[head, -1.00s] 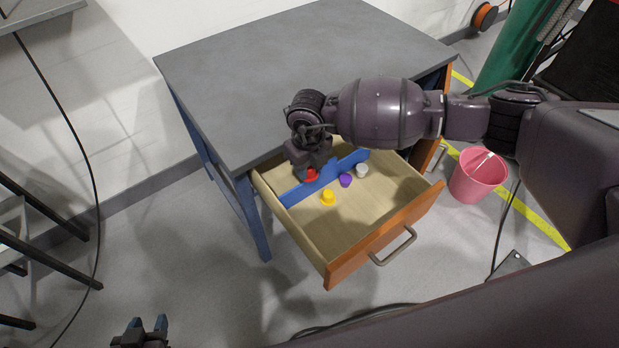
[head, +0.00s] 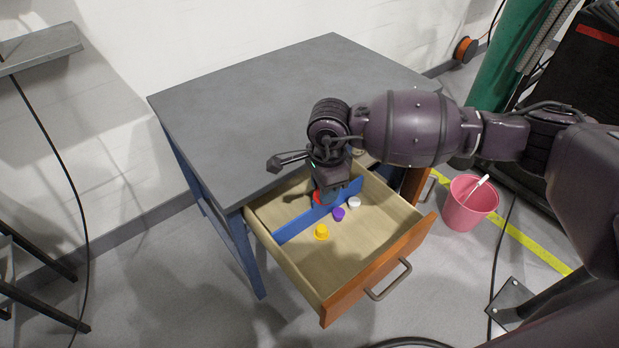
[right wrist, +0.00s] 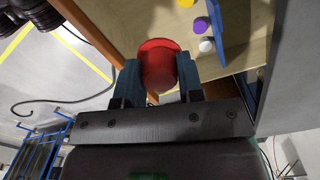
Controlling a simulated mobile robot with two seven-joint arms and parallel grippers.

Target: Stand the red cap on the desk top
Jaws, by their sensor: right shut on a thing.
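The red cap (right wrist: 158,65) is between the fingers of my right gripper (right wrist: 158,84) in the right wrist view, with a finger on each side. The gripper is shut on it. In the head view my right gripper (head: 328,190) hangs over the open drawer, and only a bit of the red cap (head: 318,198) shows beside the blue divider (head: 290,227); I cannot tell its exact height. The grey desk top (head: 235,110) lies behind the drawer and looks bare where it shows. My left gripper is not in view.
The open drawer (head: 380,255) also holds a yellow cap (head: 321,232), a purple cap (head: 338,214) and a white cap (head: 355,203). A pink bucket (head: 468,205) stands on the floor at the right. The left part of the desk top is free.

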